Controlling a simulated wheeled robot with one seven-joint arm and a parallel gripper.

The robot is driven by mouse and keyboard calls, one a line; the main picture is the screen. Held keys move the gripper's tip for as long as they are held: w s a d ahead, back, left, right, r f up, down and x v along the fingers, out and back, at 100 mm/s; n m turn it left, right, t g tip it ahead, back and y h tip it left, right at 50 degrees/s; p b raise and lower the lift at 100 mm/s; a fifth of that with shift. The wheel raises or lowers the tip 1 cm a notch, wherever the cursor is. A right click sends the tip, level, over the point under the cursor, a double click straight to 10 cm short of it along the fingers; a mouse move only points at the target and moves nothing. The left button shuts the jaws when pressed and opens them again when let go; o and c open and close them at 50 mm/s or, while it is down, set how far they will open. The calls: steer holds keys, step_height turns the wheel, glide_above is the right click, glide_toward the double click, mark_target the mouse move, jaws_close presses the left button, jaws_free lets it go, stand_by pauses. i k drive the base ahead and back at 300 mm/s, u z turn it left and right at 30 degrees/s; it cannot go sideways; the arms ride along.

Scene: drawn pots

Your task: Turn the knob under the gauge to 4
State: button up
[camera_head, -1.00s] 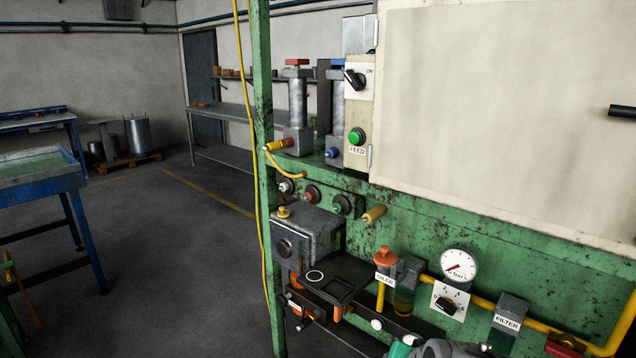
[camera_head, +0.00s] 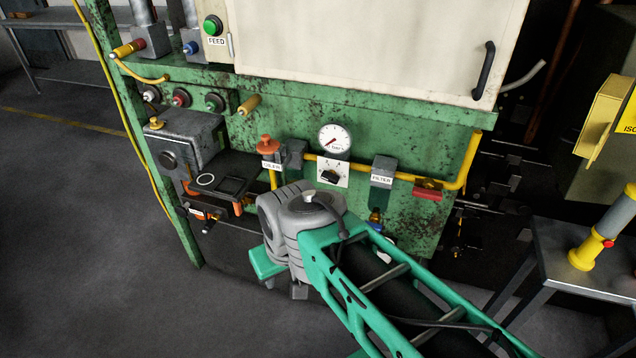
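The gauge (camera_head: 335,138) is a round white dial with a red needle, on the yellow pipe at the front of the green machine. The knob (camera_head: 330,178) under it is small and black, on a white plate (camera_head: 343,181) with marks too small to read. I cannot tell which number the knob points to. My teal and grey arm reaches in from the lower right, with a grey joint just below and left of the knob plate. My gripper's fingers do not show; the arm hides what is behind it.
Left of the gauge is the orange-topped oiler (camera_head: 268,152); right of it are the filter (camera_head: 382,172) and a red block (camera_head: 428,189) on the pipe. A vise-like box (camera_head: 187,140) stands at the left. A metal table (camera_head: 585,265) stands at the right. The left floor is clear.

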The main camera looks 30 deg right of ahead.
mark_target(331, 176)
steer(key=z, duration=0.7)
steer(key=k, duration=0.6)
steer(key=u, duration=1.25)
steer(key=i, duration=0.5)
steer(key=u, duration=0.05)
